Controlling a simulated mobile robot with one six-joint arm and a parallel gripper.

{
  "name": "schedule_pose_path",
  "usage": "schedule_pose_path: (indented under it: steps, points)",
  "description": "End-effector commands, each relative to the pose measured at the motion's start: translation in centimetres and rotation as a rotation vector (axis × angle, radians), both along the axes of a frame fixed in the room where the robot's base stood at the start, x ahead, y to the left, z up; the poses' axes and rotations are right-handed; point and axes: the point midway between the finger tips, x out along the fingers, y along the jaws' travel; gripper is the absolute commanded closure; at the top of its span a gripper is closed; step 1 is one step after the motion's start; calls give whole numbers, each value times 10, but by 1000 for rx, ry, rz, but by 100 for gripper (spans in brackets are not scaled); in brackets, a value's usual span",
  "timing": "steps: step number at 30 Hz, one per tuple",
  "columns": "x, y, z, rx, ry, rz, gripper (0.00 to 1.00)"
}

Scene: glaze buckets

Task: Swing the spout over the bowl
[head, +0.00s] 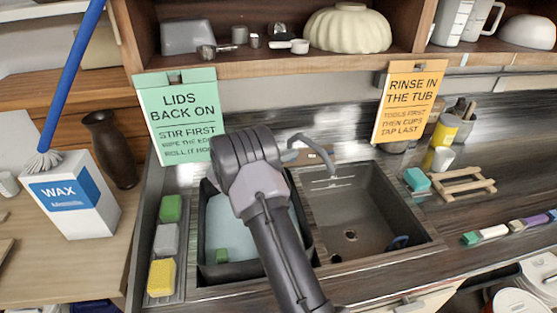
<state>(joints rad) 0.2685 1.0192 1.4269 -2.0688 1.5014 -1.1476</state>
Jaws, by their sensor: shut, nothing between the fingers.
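The grey curved spout (312,140) stands at the back of the sink, just right of my arm's end. Its tip hangs down near the back edge of the right sink bowl (352,212). This bowl is dark and has a round drain and a small blue thing at its right side. To the left, a dark tub (207,245) of pale bluish water is partly covered by my arm. My arm reaches up over the tub and ends close to the spout's left side. My fingers do not show; they are hidden behind the wrist. The spout's base is hidden too.
A green sign (178,105) and an orange sign (408,103) hang from the shelf above the sink. Sponges (167,240) lie in a tray left of the tub. A wooden rack (463,186) and a yellow bottle (444,131) stand on the right counter.

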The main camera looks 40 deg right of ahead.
Motion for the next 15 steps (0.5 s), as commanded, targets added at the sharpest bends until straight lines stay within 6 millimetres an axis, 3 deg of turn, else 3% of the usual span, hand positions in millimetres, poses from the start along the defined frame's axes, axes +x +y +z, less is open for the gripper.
schedule_pose_path:
  steps: [7, 15]
  points:
    - [-2, -50, -12, 0, -2, -4, 100]
    - [-2, -72, -15, 0, 0, -1, 100]
